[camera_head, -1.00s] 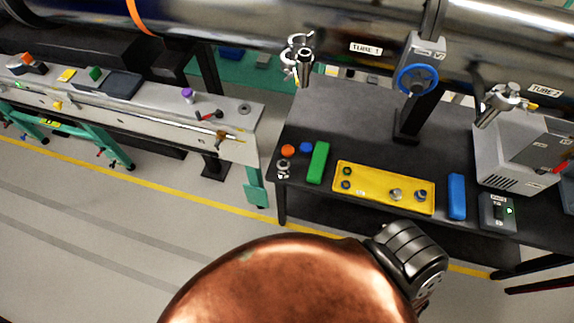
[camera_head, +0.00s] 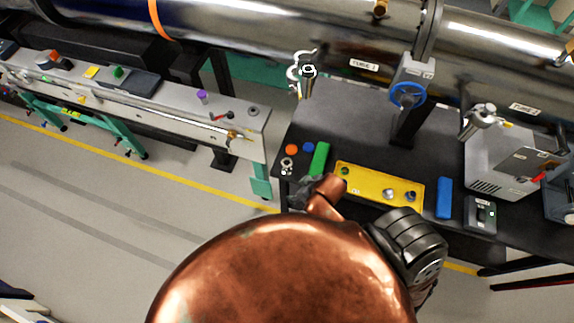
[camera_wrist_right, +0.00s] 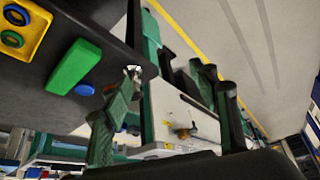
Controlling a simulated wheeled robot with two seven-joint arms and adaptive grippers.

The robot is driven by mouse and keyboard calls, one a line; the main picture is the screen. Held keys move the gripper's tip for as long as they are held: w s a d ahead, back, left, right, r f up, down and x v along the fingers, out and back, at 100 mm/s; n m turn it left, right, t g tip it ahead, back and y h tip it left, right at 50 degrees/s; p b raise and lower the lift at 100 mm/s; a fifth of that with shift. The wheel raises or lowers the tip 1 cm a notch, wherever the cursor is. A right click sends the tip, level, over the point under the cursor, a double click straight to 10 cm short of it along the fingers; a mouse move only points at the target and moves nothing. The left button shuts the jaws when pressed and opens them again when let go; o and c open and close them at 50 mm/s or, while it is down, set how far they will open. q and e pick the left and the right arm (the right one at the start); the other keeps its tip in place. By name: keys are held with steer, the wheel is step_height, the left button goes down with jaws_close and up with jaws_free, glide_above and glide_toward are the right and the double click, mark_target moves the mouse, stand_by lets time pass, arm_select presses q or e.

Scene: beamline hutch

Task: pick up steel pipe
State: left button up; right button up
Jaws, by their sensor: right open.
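I cannot tell for sure which piece is the steel pipe. A short shiny steel tube (camera_head: 307,82) stands at the table's back left beside a hooked clamp, and a similar tube (camera_head: 480,118) is at the right by the grey box. A small metal fitting (camera_head: 287,165) sits at the table's front left corner. My right gripper (camera_head: 307,191) is at the table's front edge, just below that fitting, partly hidden by my copper arm. In the right wrist view its fingers (camera_wrist_right: 172,82) are spread with nothing held; the fitting (camera_wrist_right: 132,73) shows by one fingertip. My left gripper is not in view.
The dark table (camera_head: 355,125) holds a green block (camera_head: 319,157), a yellow tray (camera_head: 375,187), a blue block (camera_head: 444,198) and a blue-wheeled valve (camera_head: 407,95). A grey box (camera_head: 500,165) stands right. A rail bench (camera_head: 150,103) stands left, beyond a gap.

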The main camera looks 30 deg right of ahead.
steer(key=w+a+n+y, duration=0.2)
steer(key=w+a+n, duration=0.15)
steer(key=a, duration=0.45)
steer(key=w+a+n+y, duration=0.2)
steer(key=w+a+n, duration=0.15)
steer(key=a, duration=0.55)
steer(key=m+g+h, duration=0.2)
steer(key=h, duration=0.1)
glide_above(288, 163)
steer(key=s, duration=0.2)
step_height(288, 163, down, 4)
steer(key=x, duration=0.5)
steer(key=d+x, duration=0.1)
steer(key=x, duration=0.1)
steer(key=shift+w+f, duration=0.2)
steer(key=shift+w, duration=0.05)
steer(key=shift+y, duration=0.3)
steer(key=shift+c, duration=0.4)
steer(key=c, duration=1.3)
